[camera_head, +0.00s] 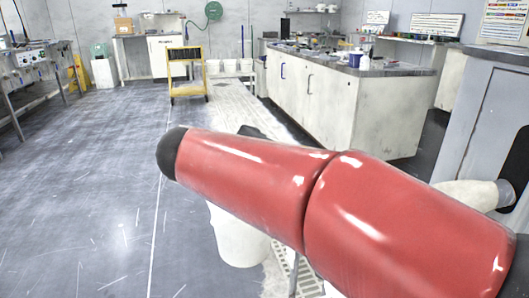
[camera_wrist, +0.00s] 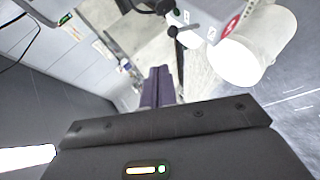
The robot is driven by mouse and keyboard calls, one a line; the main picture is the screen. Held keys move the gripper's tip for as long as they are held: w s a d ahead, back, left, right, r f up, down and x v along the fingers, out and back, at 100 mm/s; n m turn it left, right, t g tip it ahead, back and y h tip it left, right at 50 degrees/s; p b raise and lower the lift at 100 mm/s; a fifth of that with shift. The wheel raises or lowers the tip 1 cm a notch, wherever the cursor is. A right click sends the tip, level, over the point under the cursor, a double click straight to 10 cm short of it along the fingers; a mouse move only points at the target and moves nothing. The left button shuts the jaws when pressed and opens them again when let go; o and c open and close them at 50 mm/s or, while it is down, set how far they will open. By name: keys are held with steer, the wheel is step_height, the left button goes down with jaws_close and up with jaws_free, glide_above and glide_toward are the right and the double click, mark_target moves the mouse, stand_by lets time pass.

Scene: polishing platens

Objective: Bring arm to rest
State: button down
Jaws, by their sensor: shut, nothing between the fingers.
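My gripper (camera_wrist: 159,72) shows in the wrist view. Its two dark purple fingers lie together, with nothing between them, and point up the picture away from the dark palm. The fingers appear to be in free space, touching nothing that I can see. In the head view my red arm stretches across the lower right and middle, with a black rounded end at the left. My gripper cannot be made out in the head view.
A white cabinet bench (camera_head: 325,100) with a cluttered dark top stands beyond my arm. A grey cabinet (camera_head: 492,125) is close at the right. A yellow cart (camera_head: 187,75) stands farther back. A work table (camera_head: 30,70) is at far left. The left floor is clear.

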steer(key=s+d+f+m+g+y+p, duration=0.2)
steer(key=s+d+g+p, duration=0.15)
steer(key=s+d, duration=0.55)
steer(key=s+d+f+m+y+p, duration=0.2)
steer(key=s+d, duration=0.1)
steer(key=s, duration=0.3)
steer(key=s+d+f+m+y+p, duration=0.2)
steer(key=s+d+f+y, duration=0.1)
steer(key=s, duration=0.2)
steer(key=shift+s+f+m+g+y, duration=0.3)
steer(key=shift+s+m+g, duration=0.1)
steer(key=shift+g, duration=0.05)
